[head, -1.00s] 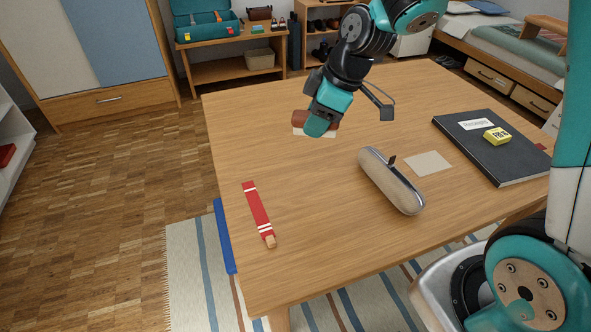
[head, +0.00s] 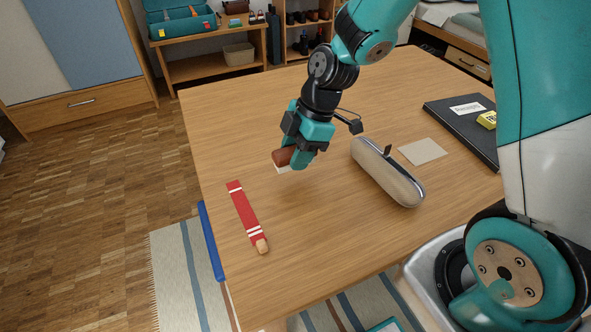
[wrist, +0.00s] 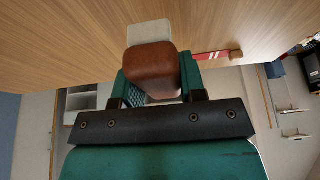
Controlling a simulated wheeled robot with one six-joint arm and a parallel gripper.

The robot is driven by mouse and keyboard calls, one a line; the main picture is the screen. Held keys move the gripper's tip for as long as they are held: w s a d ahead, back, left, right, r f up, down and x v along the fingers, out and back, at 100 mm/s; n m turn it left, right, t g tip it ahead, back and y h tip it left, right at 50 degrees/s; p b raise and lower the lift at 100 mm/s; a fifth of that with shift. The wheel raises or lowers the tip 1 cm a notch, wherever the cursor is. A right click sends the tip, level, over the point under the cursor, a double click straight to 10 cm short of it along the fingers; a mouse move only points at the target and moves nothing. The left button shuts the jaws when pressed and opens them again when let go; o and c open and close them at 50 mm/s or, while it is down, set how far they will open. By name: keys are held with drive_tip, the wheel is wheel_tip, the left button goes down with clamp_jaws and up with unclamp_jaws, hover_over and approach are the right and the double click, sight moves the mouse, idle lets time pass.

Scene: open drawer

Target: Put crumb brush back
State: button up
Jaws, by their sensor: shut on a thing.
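The crumb brush has a brown body (head: 282,157) and a pale, off-white bristle part (head: 284,169). My gripper (head: 297,158) is shut on it over the left half of the wooden table (head: 240,115). In the wrist view the brush's brown body (wrist: 151,65) sits between the two teal fingers, with the pale part (wrist: 149,33) beyond it. The brush seems to be held above the tabletop; the exact gap is hard to tell. The fingers hide part of its body.
A red, white-striped item (head: 245,212) lies near the table's left edge. A beige case (head: 388,175) lies right of my gripper, with a beige square (head: 422,151) and a dark folder (head: 462,120) beyond. An open teal toolbox (head: 180,22) stands on a bench behind.

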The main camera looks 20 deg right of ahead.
sight(296, 180)
drive_tip(key=shift+f, duration=2.25)
drive_tip(key=shift+f+b, duration=0.1)
drive_tip(key=shift+b, duration=0.25)
drive_tip(key=o, duration=1)
drive_tip(key=shift+c, duration=0.2)
drive_tip(key=p+v, duration=0.1)
drive_tip(key=v, duration=1.1)
drive_tip(key=shift+s+a+p, duration=0.1)
drive_tip(key=shift+p, duration=0.2)
drive_tip(key=s+a+r+m, duration=0.4)
drive_tip(key=s+r+m, duration=0.1)
drive_tip(key=s, duration=0.4)
drive_tip(key=s+a+r+m, duration=0.4)
drive_tip(key=s+r+m, duration=0.1)
drive_tip(key=s, duration=0.4)
drive_tip(key=shift+s+a+m, duration=0.2)
drive_tip(key=shift+a+m, duration=0.2)
drive_tip(key=shift+m, duration=0.1)
